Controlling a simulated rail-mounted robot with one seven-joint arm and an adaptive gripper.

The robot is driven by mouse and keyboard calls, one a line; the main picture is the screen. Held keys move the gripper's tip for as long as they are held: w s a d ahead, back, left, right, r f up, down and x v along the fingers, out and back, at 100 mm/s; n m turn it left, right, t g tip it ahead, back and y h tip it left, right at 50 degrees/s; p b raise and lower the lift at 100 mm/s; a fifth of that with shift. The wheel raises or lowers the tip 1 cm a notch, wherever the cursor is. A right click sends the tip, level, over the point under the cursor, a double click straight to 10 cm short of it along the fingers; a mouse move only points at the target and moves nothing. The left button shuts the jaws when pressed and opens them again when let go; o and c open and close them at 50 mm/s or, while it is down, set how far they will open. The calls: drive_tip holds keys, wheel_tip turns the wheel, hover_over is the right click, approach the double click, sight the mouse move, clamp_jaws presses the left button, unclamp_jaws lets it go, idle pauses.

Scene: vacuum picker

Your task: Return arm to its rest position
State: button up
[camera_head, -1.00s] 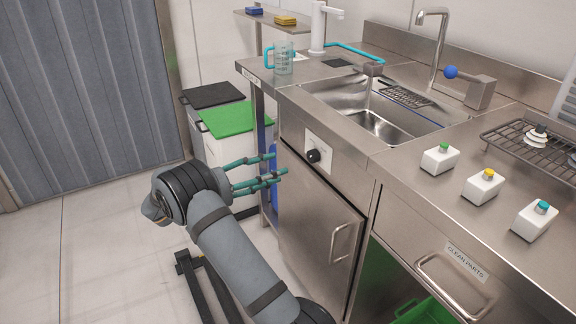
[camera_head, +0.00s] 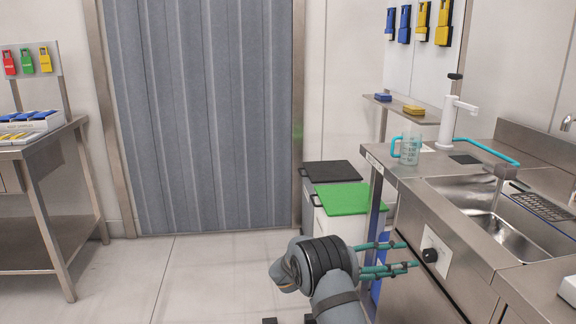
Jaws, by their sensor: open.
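My gripper (camera_head: 391,257) is at the lower right of the head view, with its teal fingers apart and nothing between them. The fingers point right, toward the front of the steel sink counter (camera_head: 408,185), near the black knob (camera_head: 430,255) on its panel. I cannot tell whether the fingertips touch the panel. My grey arm reaches up from the bottom edge and is bent at the black-banded wrist.
Bins with a black lid (camera_head: 330,170) and a green lid (camera_head: 342,199) stand behind my gripper. A measuring jug (camera_head: 409,150) stands on the counter beside the sink (camera_head: 485,215). A steel table (camera_head: 40,150) is at far left. The floor (camera_head: 190,275) between is clear.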

sight(426, 257)
drive_tip(key=d, duration=0.5)
drive_tip(key=shift+w+d, duration=0.35)
drive_tip(key=shift+w, duration=0.05)
